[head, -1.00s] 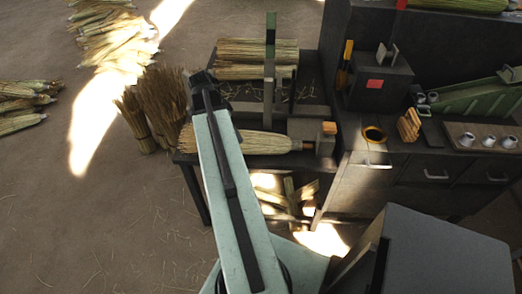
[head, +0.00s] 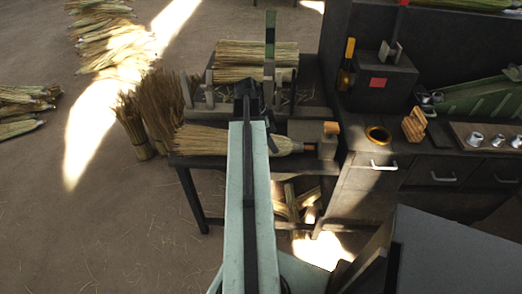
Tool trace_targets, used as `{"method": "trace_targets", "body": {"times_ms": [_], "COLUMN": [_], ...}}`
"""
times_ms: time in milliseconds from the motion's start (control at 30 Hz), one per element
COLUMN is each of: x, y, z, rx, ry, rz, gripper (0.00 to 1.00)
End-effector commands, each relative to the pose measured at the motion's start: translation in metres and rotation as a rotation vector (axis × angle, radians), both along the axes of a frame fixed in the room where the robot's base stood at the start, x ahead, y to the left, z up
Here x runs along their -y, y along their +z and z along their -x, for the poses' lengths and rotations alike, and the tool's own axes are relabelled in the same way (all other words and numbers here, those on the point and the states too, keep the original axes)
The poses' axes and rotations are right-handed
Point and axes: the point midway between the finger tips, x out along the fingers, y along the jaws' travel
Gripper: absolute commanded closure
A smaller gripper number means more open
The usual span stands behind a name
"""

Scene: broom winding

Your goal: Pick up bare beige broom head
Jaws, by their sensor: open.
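Beige broom heads without visible binding (head: 240,49) lie stacked at the back of the dark bench, behind upright posts. Another beige broom head (head: 203,140) lies along the bench's front edge, its narrow end, grey at the tip, pointing right toward a block. My arm crosses in front of its middle and hides part of it. My gripper (head: 248,88) is at the far end of my pale green arm, over the bench between the stack and the front broom head. It looks empty and open; its fingers are small and dark.
Upright straw bundles (head: 160,105) stand left of the bench. More bundles (head: 22,108) lie on the floor at far left. A green upright post (head: 270,35) rises near my gripper. A cabinet with a yellow ring (head: 378,134) and metal cups (head: 497,139) stands right.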

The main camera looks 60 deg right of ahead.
Motion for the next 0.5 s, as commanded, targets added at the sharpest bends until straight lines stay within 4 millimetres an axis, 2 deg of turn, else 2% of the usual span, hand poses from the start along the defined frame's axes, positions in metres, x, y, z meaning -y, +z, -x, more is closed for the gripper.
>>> {"method": "trace_targets", "body": {"times_ms": [33,100,367,500], "x": [0.000,0.003,0.004,0.004], "y": [-0.018,-0.027,-0.026,-0.025], "z": [0.004,0.007,0.009,0.009], "rx": [0.000,0.000,0.000,0.000], "ry": [-0.001,-0.002,0.000,0.001], "rz": [0.000,0.001,0.001,0.000], "gripper": [0.07,0.07,0.07,0.46]}}
